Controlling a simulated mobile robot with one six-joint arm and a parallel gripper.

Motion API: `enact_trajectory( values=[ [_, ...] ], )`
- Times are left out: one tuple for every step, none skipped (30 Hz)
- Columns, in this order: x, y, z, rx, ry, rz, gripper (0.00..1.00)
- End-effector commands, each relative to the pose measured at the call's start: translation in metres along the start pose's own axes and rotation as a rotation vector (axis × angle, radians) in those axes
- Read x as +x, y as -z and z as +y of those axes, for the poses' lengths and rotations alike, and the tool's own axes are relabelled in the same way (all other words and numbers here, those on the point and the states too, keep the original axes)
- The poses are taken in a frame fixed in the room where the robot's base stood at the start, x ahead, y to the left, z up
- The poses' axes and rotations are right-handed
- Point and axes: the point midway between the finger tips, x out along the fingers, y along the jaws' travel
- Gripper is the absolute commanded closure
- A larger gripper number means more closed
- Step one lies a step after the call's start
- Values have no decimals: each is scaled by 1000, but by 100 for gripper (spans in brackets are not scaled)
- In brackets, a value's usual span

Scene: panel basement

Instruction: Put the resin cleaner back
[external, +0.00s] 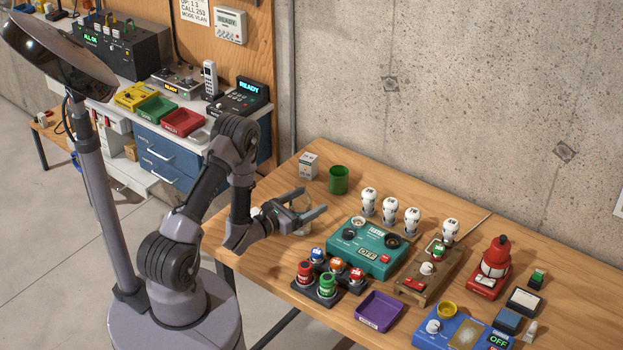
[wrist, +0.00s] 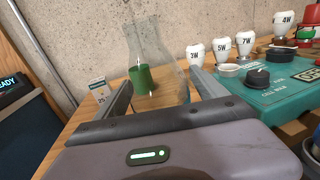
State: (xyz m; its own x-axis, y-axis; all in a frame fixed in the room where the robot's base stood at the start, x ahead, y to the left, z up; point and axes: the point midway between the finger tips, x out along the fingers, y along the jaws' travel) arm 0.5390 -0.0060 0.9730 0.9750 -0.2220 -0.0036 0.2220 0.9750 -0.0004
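My gripper (external: 305,206) is over the left part of the wooden table, its two fingers spread apart. A clear, empty-looking glass vessel (wrist: 157,50), narrow at the top and wider below, shows between the fingers in the wrist view; it is faint in the external view. Its sides come close to both fingers, but I cannot tell whether they grip it or whether it touches the table. No label reading resin cleaner is legible. A small white box (external: 308,166) and a green cup (external: 339,179) stand behind the gripper; the cup also shows through the glass (wrist: 146,77).
A teal tester (external: 366,240) with white bulbs (external: 390,209) behind it stands to the right. Jars in a dark rack (external: 328,284), a purple tray (external: 379,311), a blue device (external: 462,335) and a red lamp-like object (external: 495,258) fill the front and right.

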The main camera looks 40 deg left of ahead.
Motion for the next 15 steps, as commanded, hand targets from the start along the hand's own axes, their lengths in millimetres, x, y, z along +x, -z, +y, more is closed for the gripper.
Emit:
enact_trajectory(
  values=[
    [0,0,0,0,0,0,19],
    [0,0,0,0,0,0,19],
    [0,0,0,0,0,0,19],
    [0,0,0,0,0,0,19],
    [0,-2,0,0,0,0,19],
    [0,-6,0,0,0,0,19],
    [-5,-4,1,0,-2,1,19],
    [-11,-3,1,-1,-2,3,19],
    [-20,-3,1,-1,-3,3,19],
    [-28,-3,1,-1,-2,4,19],
    [-35,-3,1,-2,-4,4,19],
    [-44,-3,1,-1,-4,4,19],
    [-50,-3,1,-2,-3,4,19],
    [-56,-3,1,-2,-4,4,19],
    [-63,-3,1,-1,-3,3,19]
  ],
)
